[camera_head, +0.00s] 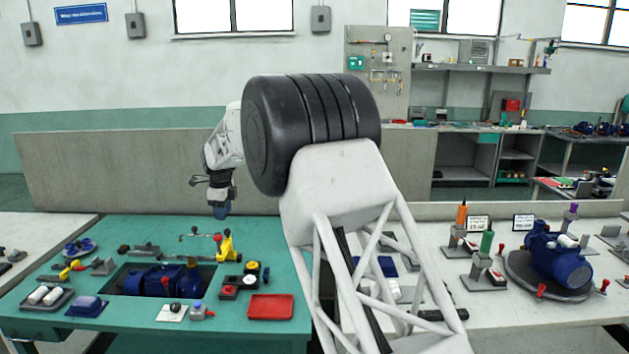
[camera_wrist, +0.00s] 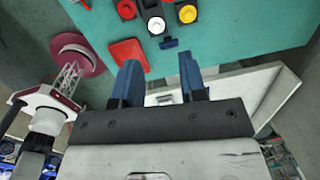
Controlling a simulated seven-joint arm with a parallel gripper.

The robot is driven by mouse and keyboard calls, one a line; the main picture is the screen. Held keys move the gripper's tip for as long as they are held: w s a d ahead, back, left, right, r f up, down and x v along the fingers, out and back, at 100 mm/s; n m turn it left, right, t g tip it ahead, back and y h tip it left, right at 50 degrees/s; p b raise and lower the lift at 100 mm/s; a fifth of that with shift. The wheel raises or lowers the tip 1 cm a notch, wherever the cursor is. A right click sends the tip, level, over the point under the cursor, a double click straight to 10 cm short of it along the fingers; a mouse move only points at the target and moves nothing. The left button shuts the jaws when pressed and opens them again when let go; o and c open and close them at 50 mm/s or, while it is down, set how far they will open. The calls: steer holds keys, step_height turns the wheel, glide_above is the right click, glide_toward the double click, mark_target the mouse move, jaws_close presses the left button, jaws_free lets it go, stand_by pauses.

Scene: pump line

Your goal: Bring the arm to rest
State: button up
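My arm rises from the lower middle of the head view and bends over to the left. My gripper (camera_head: 221,208) hangs above the back edge of the green bench (camera_head: 255,235), pointing down. In the wrist view my gripper (camera_wrist: 160,72) shows two blue fingers standing apart, with nothing held between them. The bench's green top (camera_wrist: 235,40) lies beyond the fingertips in that view. The red tray (camera_head: 271,306) is on the bench's front right and shows in the wrist view (camera_wrist: 128,54) beyond the left finger.
A blue pump (camera_head: 150,281) sits in a recess of the green bench. A yellow tool (camera_head: 227,246) stands below and near my gripper. A white bench (camera_head: 520,315) at right holds another blue pump (camera_head: 558,258) and upright orange- and green-topped pieces. A low grey partition (camera_head: 110,175) runs behind.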

steer(key=s+d+r+n+t, duration=0.1)
steer(key=s+d+r+n, duration=0.2)
steer(key=s+d+r, duration=0.6)
steer(key=s+d+r+n, duration=0.3)
steer(key=s+d+r, duration=0.3)
steer(key=d, duration=0.5)
steer(key=s+d+r+n+t, duration=0.1)
steer(key=s+d+r+n, duration=0.2)
steer(key=s+d+r, duration=0.5)
steer(key=s+d+f+n+t, duration=0.1)
steer(key=s+d+n, duration=0.1)
steer(key=s+d, duration=0.5)
steer(key=s+d+f+n, duration=0.15)
steer(key=s+d, duration=0.25)
steer(key=s, duration=0.7)
steer(key=s+d+f+n+t, duration=0.1)
steer(key=s+d+n, duration=0.3)
steer(key=s, duration=0.6)
steer(key=s+d+f+n, duration=0.1)
steer(key=s+d+f, duration=0.15)
steer(key=s, duration=0.35)
steer(key=s+d+f+n, duration=0.1)
steer(key=s+d+f, duration=0.15)
steer(key=s, duration=0.25)
step_height(320, 180, down, 10)
steer(key=w+g, duration=0.1)
steer(key=g, duration=0.1)
steer(key=shift+h, duration=0.3)
steer(key=shift+w+r, duration=0.1)
